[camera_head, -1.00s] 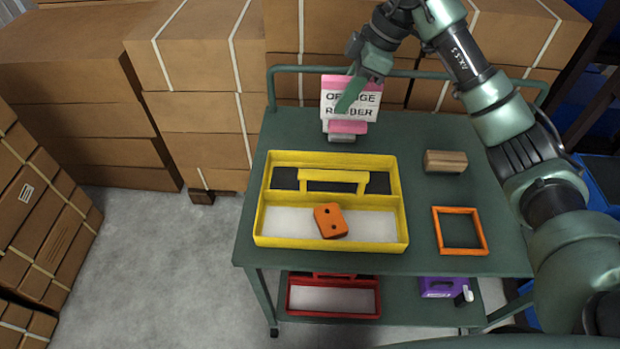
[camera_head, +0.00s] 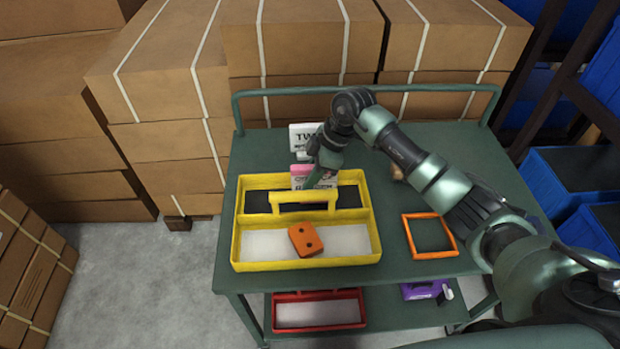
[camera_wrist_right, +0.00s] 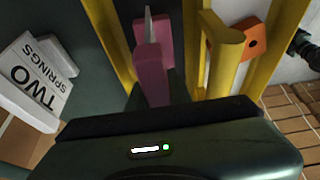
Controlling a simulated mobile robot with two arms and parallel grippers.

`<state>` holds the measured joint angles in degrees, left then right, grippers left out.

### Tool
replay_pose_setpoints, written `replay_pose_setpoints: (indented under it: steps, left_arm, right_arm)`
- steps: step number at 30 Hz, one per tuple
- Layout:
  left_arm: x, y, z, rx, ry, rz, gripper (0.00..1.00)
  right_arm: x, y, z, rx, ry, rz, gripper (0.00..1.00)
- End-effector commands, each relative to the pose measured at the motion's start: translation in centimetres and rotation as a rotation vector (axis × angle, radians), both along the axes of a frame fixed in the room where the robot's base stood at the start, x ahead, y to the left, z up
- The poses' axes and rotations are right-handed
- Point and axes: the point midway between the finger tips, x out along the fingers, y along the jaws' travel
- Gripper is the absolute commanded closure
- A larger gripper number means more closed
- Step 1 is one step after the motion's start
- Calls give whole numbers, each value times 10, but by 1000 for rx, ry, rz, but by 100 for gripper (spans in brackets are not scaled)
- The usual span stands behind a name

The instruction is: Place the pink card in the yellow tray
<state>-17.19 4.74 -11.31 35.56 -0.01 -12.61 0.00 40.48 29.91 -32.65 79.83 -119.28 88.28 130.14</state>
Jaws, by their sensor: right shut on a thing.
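The pink card (camera_head: 299,171), with a printed white face, is held by my right gripper (camera_head: 318,181). It is at the back compartment of the yellow tray (camera_head: 306,265), behind the tray's handle. In the right wrist view the card shows edge-on as a pink strip (camera_wrist_right: 152,75) between the tray's yellow wall and handle (camera_wrist_right: 222,55). I cannot tell whether it touches the tray floor. The arm hides part of the card. My left gripper is not in view.
An orange block (camera_head: 305,239) with dark holes lies in the tray's front compartment. A white "TWO SPRINGS" card (camera_head: 303,136) stands behind the tray. An orange frame (camera_head: 429,254) lies to the right. A red tray (camera_head: 318,314) and purple object (camera_head: 420,291) sit on the lower shelf.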

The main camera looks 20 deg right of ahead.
Motion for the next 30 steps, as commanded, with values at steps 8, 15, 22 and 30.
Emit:
replay_pose_setpoints:
  steps: [8,15,22,30]
  left_arm:
    - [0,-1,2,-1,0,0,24]
    - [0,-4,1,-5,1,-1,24]
    - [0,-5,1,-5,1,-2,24]
    - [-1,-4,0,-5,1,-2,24]
  right_arm:
    - [0,0,-13,1,-2,1,100]
    - [0,0,-16,0,-1,0,66]
    - [0,0,-15,0,0,0,59]
    - [0,-4,-3,-1,-4,-1,59]
